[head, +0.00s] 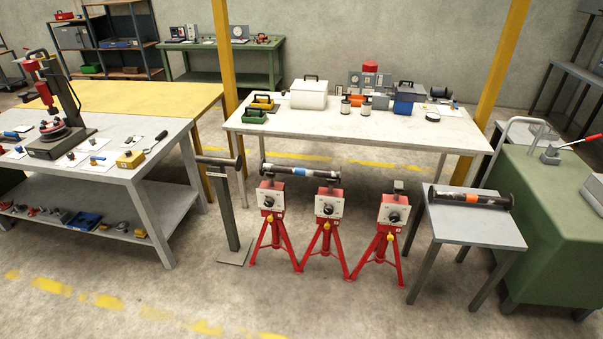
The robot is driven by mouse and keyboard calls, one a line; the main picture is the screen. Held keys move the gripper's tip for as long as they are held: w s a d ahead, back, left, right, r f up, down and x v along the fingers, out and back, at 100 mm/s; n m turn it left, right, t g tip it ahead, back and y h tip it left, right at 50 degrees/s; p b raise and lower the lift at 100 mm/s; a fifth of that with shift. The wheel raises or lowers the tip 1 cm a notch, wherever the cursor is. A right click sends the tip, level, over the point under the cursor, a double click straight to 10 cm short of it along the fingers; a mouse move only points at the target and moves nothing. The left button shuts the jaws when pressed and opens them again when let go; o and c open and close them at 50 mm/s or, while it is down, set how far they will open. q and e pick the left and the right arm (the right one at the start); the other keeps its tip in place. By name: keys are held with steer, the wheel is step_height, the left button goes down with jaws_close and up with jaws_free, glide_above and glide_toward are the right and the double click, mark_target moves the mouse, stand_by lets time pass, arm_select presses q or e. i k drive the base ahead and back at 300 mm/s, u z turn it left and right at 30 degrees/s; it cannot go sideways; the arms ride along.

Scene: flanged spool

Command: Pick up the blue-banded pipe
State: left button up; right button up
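Another short dark pipe (216,161) sits on a grey post at the left of the stands. Neither of my grippers is in view.
A third red tripod stand (391,215) stands empty-topped beside the small table. A green cabinet (550,215) is close on the right. A long white-topped bench (350,125) is behind. A workbench (130,185) with tools is at the left. The front floor is clear.

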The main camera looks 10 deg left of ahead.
mark_target(303, 171)
steer(key=z, duration=0.2)
steer(key=i, duration=2.6)
steer(key=u, duration=0.35)
